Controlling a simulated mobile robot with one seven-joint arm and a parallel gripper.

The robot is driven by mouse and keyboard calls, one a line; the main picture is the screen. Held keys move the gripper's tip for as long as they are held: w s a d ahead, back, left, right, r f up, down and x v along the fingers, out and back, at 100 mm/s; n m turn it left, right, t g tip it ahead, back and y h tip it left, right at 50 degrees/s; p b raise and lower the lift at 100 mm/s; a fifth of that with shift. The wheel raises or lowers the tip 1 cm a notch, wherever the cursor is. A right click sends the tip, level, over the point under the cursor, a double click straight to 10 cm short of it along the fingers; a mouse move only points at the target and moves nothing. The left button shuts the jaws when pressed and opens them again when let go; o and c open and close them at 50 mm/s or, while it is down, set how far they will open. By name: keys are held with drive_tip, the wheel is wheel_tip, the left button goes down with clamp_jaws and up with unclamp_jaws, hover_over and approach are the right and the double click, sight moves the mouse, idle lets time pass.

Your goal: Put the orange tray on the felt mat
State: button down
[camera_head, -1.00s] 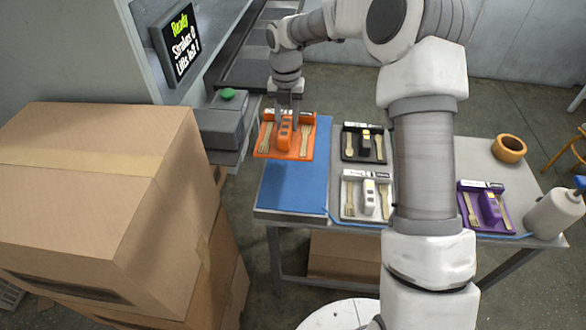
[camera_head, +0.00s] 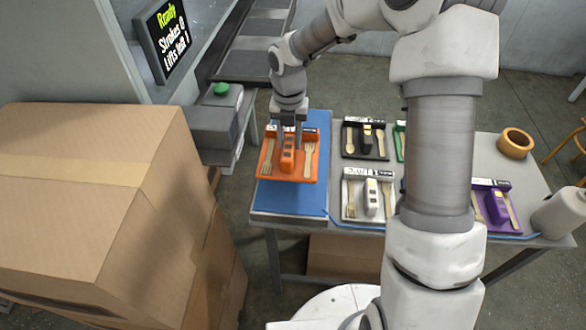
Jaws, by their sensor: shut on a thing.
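The orange tray (camera_head: 277,178) holds pale wooden cutlery on both sides of a raised orange middle piece. My gripper (camera_head: 288,143) is above it, shut on the tray's middle piece, with the fingers partly hidden by the wrist. The tray is over the blue felt mat (camera_head: 291,203), which lies on the left part of the table. A shadow shows on the mat below the tray's near edge. I cannot tell for sure whether the tray touches the mat.
A black tray (camera_head: 379,152), a white tray (camera_head: 352,211) and a purple tray (camera_head: 511,224) stand to the right. A green tray is mostly hidden by my arm. An orange tape roll (camera_head: 515,143) is at the far right. Cardboard boxes (camera_head: 70,200) stand at left.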

sight(293, 150)
drive_tip(key=s, duration=0.1)
drive_tip(key=s+f, duration=0.2)
drive_tip(key=shift+s+d+f, duration=0.15)
drive_tip(key=shift+s+d, duration=0.1)
drive_tip(key=shift+s, duration=0.1)
drive_tip(key=shift+f+b, duration=0.7)
drive_tip(key=shift+f, duration=1.25)
drive_tip(key=shift+f, duration=0.15)
drive_tip(key=c, duration=0.5)
unclamp_jaws()
